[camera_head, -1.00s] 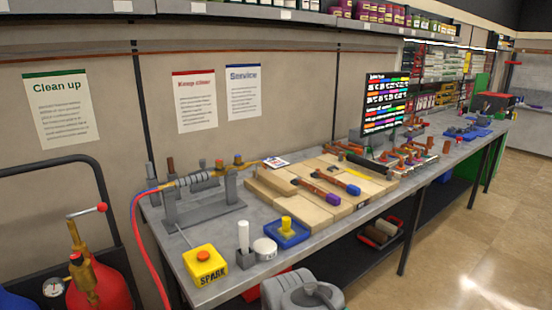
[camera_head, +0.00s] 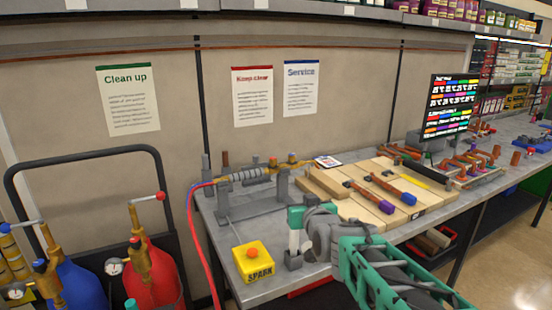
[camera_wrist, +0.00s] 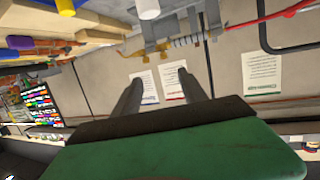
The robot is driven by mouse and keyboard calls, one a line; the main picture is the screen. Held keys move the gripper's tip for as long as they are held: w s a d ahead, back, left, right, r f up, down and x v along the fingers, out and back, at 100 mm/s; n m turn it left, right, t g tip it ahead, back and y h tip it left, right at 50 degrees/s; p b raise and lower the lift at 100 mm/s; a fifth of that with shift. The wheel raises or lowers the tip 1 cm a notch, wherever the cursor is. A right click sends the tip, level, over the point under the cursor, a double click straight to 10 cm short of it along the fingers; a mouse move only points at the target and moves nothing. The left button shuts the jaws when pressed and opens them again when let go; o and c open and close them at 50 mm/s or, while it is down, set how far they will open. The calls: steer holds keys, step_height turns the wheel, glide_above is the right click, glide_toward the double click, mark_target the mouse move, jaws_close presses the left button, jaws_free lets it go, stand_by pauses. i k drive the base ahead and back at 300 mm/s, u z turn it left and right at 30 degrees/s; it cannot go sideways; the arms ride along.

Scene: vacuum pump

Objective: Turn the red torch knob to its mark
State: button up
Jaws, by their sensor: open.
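The torch (camera_head: 247,176) lies across a grey stand (camera_head: 240,210) at the back left of the bench. It has a grey ribbed middle, brass fittings, and a red hose and a blue hose at its left end. The small red knob (camera_head: 273,161) is near its right end, with a blue knob (camera_head: 292,158) beside it. The knob's mark is too small to make out. The torch also shows in the wrist view (camera_wrist: 185,41), upside down. My gripper (camera_head: 320,208) is in front of the torch and apart from it. In the wrist view its two fingers (camera_wrist: 163,84) are wide apart and empty.
A yellow SPARK box (camera_head: 253,263) stands at the front left, with a white cylinder (camera_head: 295,241) beside my gripper. Pale blocks (camera_head: 353,208) carrying tools lie to the right. Gas cylinders, one red (camera_head: 155,280), stand left of the bench. A screen (camera_head: 450,105) stands farther right.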

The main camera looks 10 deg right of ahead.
mark_target(273, 160)
steer(key=u, duration=0.05)
steer(key=i, duration=0.95)
steer(key=z, duration=0.05)
